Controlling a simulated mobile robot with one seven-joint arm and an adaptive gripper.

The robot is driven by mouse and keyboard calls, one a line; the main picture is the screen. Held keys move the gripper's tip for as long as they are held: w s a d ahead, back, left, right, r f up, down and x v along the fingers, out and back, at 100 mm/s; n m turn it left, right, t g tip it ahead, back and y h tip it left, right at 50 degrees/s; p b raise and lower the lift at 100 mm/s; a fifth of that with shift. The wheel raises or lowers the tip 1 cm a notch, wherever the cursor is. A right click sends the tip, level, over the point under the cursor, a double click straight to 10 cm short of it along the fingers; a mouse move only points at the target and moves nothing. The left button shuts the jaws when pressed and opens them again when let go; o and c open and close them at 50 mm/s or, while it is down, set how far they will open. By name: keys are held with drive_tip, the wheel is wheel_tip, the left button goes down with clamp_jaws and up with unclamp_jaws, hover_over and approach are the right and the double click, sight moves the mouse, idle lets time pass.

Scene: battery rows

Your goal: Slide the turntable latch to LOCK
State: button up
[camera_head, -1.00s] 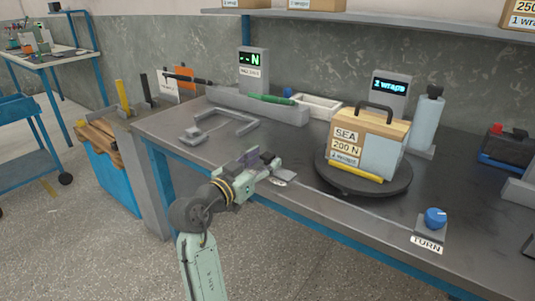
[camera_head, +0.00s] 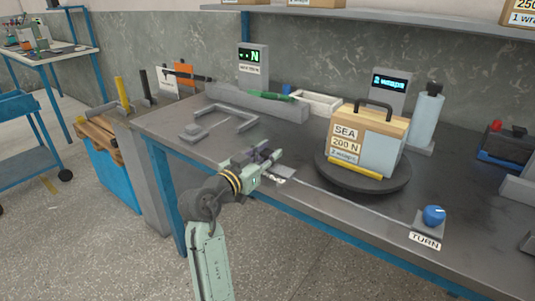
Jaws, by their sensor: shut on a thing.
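My gripper (camera_head: 270,157) is at the bench's front edge, left of the turntable, shut on a small dark piece that appears to be the latch. My fingers hide most of that piece, so its exact position cannot be read. A small pale label plate (camera_head: 280,172) lies just beside the fingertips.
A blue TURN knob (camera_head: 433,216) stands at the front right. A display (camera_head: 390,92) reading 2 wraps and a pale bottle (camera_head: 426,118) stand behind the turntable. A grey bracket (camera_head: 220,124) lies at the left. A long grey block (camera_head: 256,101) holds a green tool.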

sight(284, 171)
clamp_jaws()
drive_tip(key=s+d, duration=0.1)
drive_tip(key=d, duration=0.1)
drive_tip(key=s+d, duration=0.2)
drive_tip(key=shift+d+b, duration=0.15)
drive_tip(key=shift+b, duration=0.25)
drive_tip(key=shift+s, duration=0.1)
drive_tip(key=o, duration=0.7)
unclamp_jaws()
drive_tip(key=shift+d, duration=0.1)
drive_tip(key=shift+o, duration=0.3)
